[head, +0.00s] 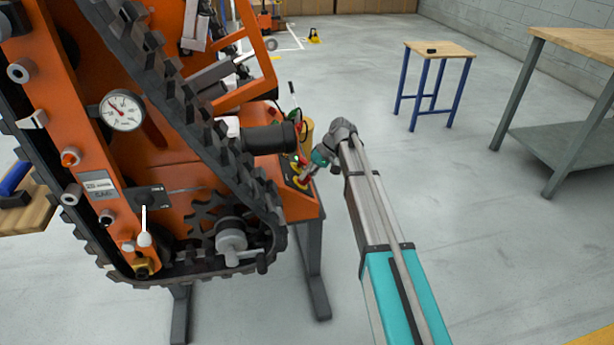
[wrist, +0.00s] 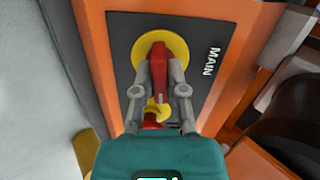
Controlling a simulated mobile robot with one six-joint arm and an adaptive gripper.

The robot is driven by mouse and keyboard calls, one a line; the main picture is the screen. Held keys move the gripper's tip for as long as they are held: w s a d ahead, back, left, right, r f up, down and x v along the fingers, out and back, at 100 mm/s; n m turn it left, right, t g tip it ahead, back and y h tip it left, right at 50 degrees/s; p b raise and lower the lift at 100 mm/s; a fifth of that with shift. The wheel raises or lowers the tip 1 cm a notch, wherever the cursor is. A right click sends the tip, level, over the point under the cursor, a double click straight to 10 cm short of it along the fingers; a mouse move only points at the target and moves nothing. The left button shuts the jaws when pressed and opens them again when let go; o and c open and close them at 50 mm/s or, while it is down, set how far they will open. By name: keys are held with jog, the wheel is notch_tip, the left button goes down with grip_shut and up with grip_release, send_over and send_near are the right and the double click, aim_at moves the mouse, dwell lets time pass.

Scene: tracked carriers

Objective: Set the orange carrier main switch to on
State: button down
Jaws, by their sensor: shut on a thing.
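The orange carrier (head: 180,205) stands at the left of the head view with its black track facing me. Its main switch (wrist: 157,50) is a red handle on a yellow disc, on a dark plate marked MAIN (wrist: 120,24). My gripper (wrist: 159,72) is shut on the red handle, one finger on each side. In the wrist view the handle runs roughly up and down the picture. In the head view my gripper (head: 306,170) reaches the carrier's near right end, and the switch there is small. I see no on or off marking.
A black cylinder (head: 268,138) sticks out of the carrier close beside my gripper; it also shows at the right of the wrist view. A small blue-legged table (head: 440,50) and a workbench (head: 570,125) stand to the right. The floor between is clear.

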jog(key=shift+m, duration=0.8)
jog(key=c, duration=0.7)
grip_release()
jog(key=shift+n, duration=0.5)
jog(key=shift+n, duration=0.3)
jog(key=p+v, duration=1.1)
jog(key=v, duration=0.3)
jog(key=shift+s+d+f+m+t+h+b, duration=0.75)
jog(key=shift+s+d+f+b, duration=1.25)
jog(key=shift+s, duration=2.35)
jog(key=shift+s+d+f+m+t+h+b, duration=0.3)
jog(key=shift+s+d+f+m+h+b, duration=0.8)
jog(key=shift+s+d+f, duration=2.4)
jog(key=shift+s+d+f+m+t+h+b, duration=0.55)
jog(key=shift+s+d+f+h+b, duration=0.95)
jog(key=shift+s, duration=3.7)
